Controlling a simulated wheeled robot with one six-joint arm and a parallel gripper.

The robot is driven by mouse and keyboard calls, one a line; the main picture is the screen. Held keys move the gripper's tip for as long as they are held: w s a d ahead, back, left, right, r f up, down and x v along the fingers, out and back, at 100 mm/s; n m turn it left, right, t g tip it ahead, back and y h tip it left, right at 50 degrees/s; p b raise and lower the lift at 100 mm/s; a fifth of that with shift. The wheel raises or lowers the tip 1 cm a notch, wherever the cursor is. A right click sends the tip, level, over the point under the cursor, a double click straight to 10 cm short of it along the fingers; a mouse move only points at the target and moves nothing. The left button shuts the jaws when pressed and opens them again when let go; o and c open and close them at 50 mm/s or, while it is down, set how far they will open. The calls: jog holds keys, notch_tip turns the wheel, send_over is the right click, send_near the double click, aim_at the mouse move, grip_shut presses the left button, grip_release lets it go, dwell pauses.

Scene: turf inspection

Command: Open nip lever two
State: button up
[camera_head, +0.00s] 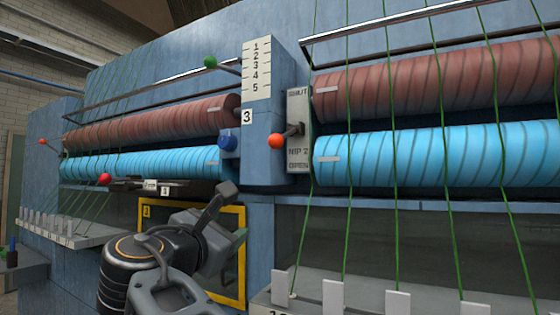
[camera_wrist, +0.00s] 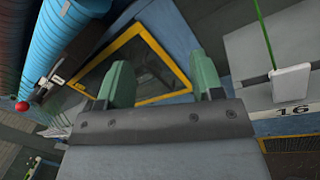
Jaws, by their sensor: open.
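The nip lever two (camera_head: 277,141) has an orange ball knob on a short dark arm. It sticks out to the left from a grey plate (camera_head: 298,155) marked SHUT at the top, NIP 2 and OPEN at the bottom. The plate is on the blue post between the two roller sections. My gripper (camera_head: 238,238) is below and left of the lever, apart from it, in front of the yellow-framed window. In the wrist view my gripper (camera_wrist: 165,78) shows two separated green fingers with nothing between them. I cannot make out lever two in the wrist view.
Blue rollers (camera_head: 430,155) and brown rollers (camera_head: 400,90) with green strands flank the post. A green-knobbed lever (camera_head: 211,62), a blue knob (camera_head: 228,142) and a red ball (camera_head: 105,179) stick out nearby. The yellow-framed window (camera_head: 242,270) is behind my arm. White tabs (camera_head: 335,298) stand along a lower ledge.

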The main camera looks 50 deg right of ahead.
aim_at(272, 143)
jog(key=s+r+g+h+p, duration=0.25)
jog(key=s+r+h, duration=0.2)
jog(key=r, duration=0.75)
jog(key=shift+g, duration=0.25)
jog(key=p+x, duration=0.1)
jog(key=x, duration=0.5)
jog(key=p+x, duration=0.2)
jog(key=x, duration=0.3)
jog(key=shift+s+d+r, duration=0.15)
jog(key=shift+d+r, duration=0.15)
jog(key=shift+d, duration=0.05)
jog(key=shift+p+x, duration=0.3)
jog(key=shift+x, duration=0.45)
jog(key=shift+d+f, duration=0.1)
grip_shut()
